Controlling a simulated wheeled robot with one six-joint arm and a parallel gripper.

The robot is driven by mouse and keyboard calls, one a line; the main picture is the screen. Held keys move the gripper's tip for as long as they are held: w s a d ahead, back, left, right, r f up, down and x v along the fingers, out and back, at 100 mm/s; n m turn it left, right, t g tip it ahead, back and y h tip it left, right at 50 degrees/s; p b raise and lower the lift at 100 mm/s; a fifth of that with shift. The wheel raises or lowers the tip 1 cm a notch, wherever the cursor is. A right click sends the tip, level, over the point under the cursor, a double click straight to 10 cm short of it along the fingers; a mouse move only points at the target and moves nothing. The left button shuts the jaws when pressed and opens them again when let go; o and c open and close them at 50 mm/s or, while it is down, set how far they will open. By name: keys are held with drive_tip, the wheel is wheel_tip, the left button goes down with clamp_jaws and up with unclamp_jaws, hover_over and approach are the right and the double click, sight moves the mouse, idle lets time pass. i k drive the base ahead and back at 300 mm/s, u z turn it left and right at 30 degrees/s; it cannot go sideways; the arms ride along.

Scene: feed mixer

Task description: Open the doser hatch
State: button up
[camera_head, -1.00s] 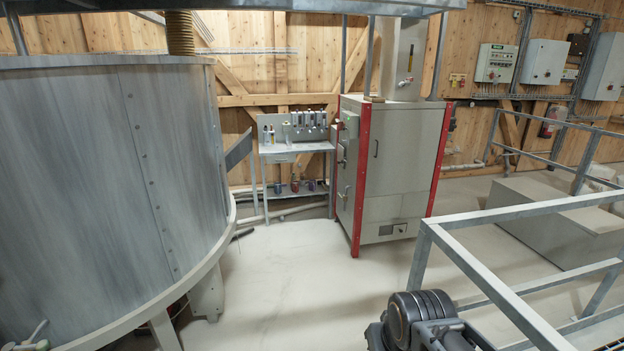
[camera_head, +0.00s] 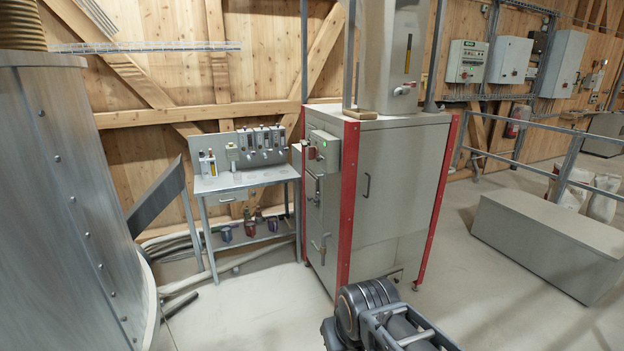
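A grey cabinet with red corner posts (camera_head: 400,190) stands ahead. Its front has a large closed door with a dark handle. Its narrow left side carries a small box with a red knob (camera_head: 325,150) and levers below it. A pale grey hopper-like unit (camera_head: 385,50) with a gauge strip and a red-tipped valve stands on top. I cannot tell for sure which panel is the doser hatch; no panel looks open. My gripper is not visible.
A large round metal tank (camera_head: 80,200) fills the left. A steel workbench (camera_head: 245,180) with dispensers stands against the wooden wall. A long grey box (camera_head: 550,235) and a railing (camera_head: 560,165) are at the right. Pale floor is free before the cabinet and box.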

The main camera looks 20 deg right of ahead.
sight(399, 169)
drive_tip(key=i, duration=1.45)
drive_tip(key=u, duration=3)
drive_tip(key=k, duration=1.05)
drive_tip(key=z, duration=2.5)
